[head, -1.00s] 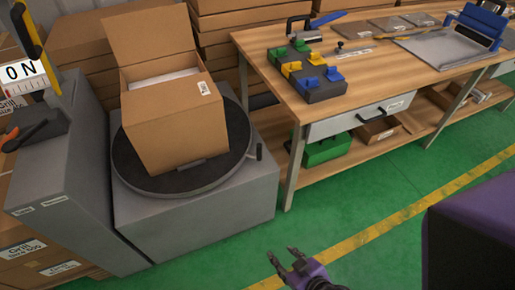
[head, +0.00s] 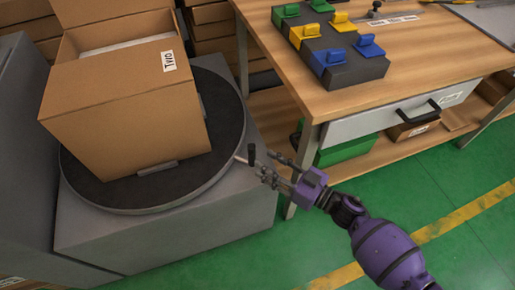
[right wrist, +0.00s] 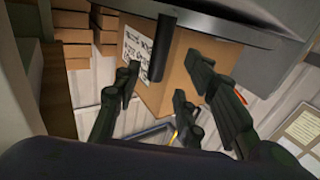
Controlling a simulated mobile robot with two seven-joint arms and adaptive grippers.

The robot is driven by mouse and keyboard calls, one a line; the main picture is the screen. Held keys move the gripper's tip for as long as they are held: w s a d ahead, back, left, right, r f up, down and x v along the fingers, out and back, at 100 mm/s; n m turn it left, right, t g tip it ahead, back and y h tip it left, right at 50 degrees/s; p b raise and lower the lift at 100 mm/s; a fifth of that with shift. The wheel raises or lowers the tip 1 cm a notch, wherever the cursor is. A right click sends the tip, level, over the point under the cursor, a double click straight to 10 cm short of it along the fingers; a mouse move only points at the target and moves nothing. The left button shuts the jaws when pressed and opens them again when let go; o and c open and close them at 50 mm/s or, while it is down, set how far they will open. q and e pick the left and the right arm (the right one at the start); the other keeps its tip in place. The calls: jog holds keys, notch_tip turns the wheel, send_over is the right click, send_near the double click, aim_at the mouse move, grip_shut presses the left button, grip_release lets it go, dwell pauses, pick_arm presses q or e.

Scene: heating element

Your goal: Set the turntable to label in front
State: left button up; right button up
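The turntable (head: 222,150) is a dark round disc on a grey block at the left of the head view. An open cardboard box (head: 120,125) stands on it, with a small white label (head: 168,60) reading "Two" near its upper right corner. A black upright handle (head: 251,155) sticks out at the disc's right edge. My right gripper (head: 270,170) is open and empty, its fingers pointing left, just right of the handle. In the right wrist view the handle (right wrist: 165,38) shows beyond the spread fingers; a box label (right wrist: 140,50) with several text lines is partly hidden. My left gripper is out of view.
A wooden workbench (head: 290,80) stands close at the right, with its corner leg (head: 301,165) beside my right gripper. Colored clamps on a dark block (head: 335,60) lie on it. Stacked boxes stand behind the turntable. Green floor (head: 300,250) is clear in front.

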aim_at(255, 155)
jog(key=x, duration=0.3)
jog(key=shift+w+f, duration=0.1)
jog(key=shift+w, duration=0.05)
jog(key=shift+b+x, duration=0.3)
jog(key=shift+x, duration=0.9)
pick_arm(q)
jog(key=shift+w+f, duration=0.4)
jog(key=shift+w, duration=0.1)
pick_arm(e)
jog(key=shift+w+a, duration=0.35)
jog(key=shift+a, duration=0.05)
jog(key=c, duration=0.9)
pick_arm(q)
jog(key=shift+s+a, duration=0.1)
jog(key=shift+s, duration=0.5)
pick_arm(e)
grip_shut()
